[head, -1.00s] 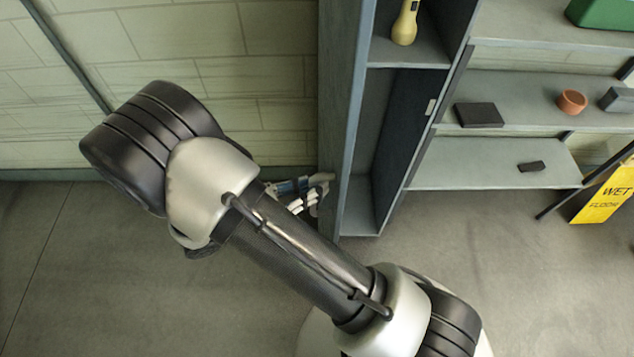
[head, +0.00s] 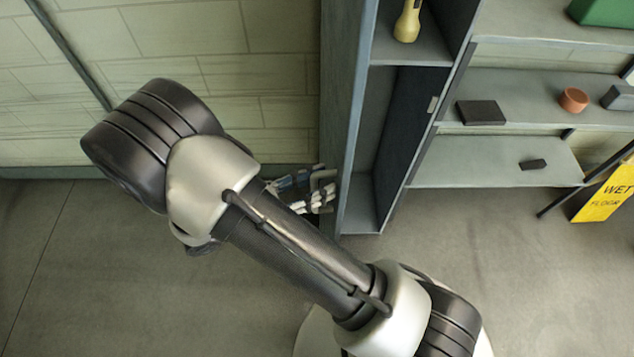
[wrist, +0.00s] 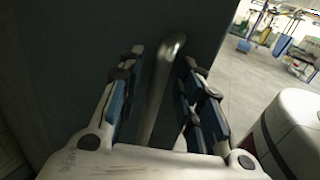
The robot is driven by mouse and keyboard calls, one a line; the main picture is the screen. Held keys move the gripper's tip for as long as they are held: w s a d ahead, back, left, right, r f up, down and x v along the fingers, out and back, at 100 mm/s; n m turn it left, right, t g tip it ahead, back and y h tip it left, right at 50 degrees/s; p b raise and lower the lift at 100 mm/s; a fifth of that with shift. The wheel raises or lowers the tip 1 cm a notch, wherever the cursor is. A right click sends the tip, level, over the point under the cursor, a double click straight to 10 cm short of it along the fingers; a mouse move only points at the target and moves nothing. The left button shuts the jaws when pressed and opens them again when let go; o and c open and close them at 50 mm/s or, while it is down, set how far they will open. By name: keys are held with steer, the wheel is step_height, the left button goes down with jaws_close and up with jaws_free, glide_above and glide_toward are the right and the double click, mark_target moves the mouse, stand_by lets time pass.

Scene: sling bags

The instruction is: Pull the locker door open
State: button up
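The locker (head: 408,50) stands right of centre in the head view with its shelved inside exposed. Its door (head: 343,110) stands open, seen nearly edge-on as a grey-blue upright panel on the left. In the wrist view the door's dark face (wrist: 70,50) fills the left and middle. A metal bar handle (wrist: 160,85) rises from it. My gripper (wrist: 163,60) is open, with one finger on each side of the handle and small gaps visible. In the head view my gripper (head: 322,186) is beside the door's left face, partly hidden behind my arm; the handle is hidden there.
A yellow flashlight (head: 407,22) is on a locker shelf. Shelves at right hold a dark flat box (head: 480,112) and a terracotta pot (head: 573,99). A yellow wet-floor sign (head: 606,192) stands at far right. Floor at left is clear, with a block wall behind.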

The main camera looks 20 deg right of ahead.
steer(key=s+a, duration=0.2)
steer(key=a, duration=1)
stand_by(0.5)
